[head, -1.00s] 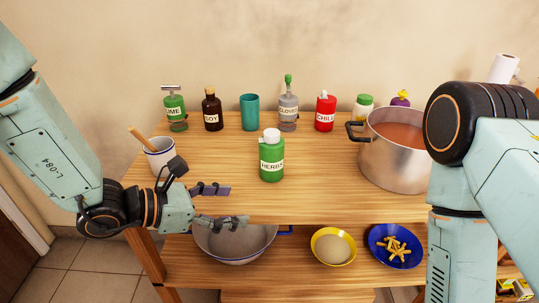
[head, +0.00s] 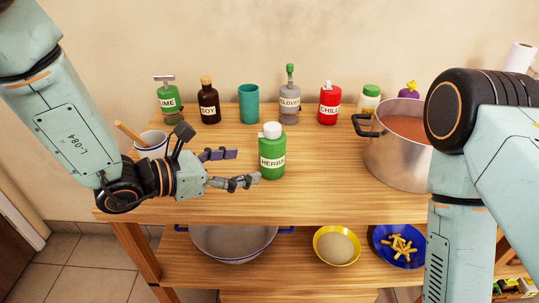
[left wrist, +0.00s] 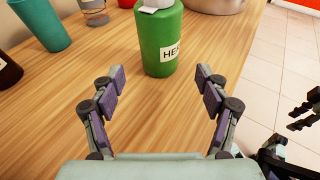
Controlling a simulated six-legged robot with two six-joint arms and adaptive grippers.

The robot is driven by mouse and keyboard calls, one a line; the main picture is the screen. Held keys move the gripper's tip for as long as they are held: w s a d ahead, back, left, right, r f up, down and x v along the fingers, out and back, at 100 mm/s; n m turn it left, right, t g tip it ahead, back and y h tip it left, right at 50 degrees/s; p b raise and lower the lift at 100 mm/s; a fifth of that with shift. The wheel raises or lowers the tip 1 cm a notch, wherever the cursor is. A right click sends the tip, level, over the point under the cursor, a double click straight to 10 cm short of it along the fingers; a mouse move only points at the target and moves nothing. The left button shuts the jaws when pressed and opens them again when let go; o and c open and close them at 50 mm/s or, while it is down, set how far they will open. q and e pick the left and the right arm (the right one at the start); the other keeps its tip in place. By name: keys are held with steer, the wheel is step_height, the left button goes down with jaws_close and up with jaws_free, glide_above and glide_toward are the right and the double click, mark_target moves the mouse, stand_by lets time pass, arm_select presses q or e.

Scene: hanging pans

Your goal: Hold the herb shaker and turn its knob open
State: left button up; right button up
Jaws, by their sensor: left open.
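The herb shaker (head: 272,155) is a green bottle with a white knob (head: 272,130) on top and a HERBS label. It stands upright on the wooden table. It also shows in the left wrist view (left wrist: 160,40), ahead of the open fingers, with its top cut off by the frame edge. My left gripper (head: 248,168) is open and empty, just left of the shaker, its fingers pointing at it. In the left wrist view the two fingers (left wrist: 160,88) are spread with bare table between them. My right arm is at the right of the head view; its gripper is hidden there. Gripper fingers show at the wrist view's right edge (left wrist: 305,112).
A large pot (head: 395,150) with red soup stands right of the shaker. Several bottles and a teal cup (head: 248,103) line the back. A white mug (head: 152,145) with a wooden spoon stands behind my left gripper. Bowls sit on the lower shelf. The table around the shaker is clear.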

mark_target(261, 163)
arm_select(q)
steer(key=b+x, duration=0.1)
steer(key=x, duration=0.4)
steer(key=shift+f, duration=0.2)
steer(key=shift+w+d+f, duration=0.1)
steer(key=shift+w+d, duration=0.2)
steer(key=shift+d, duration=0.2)
steer(key=shift+w+d+f+b, duration=0.15)
steer(key=shift+w+d+b, duration=0.25)
steer(key=shift+d, duration=0.1)
arm_select(e)
step_height(261, 163, down, 2)
steer(key=shift+s+f, duration=0.1)
arm_select(q)
steer(key=shift+c, duration=0.2)
steer(key=c, duration=1.1)
arm_select(e)
steer(key=shift+d, duration=0.1)
arm_select(q)
steer(key=shift+c, duration=0.2)
arm_select(e)
steer(key=shift+o, duration=0.3)
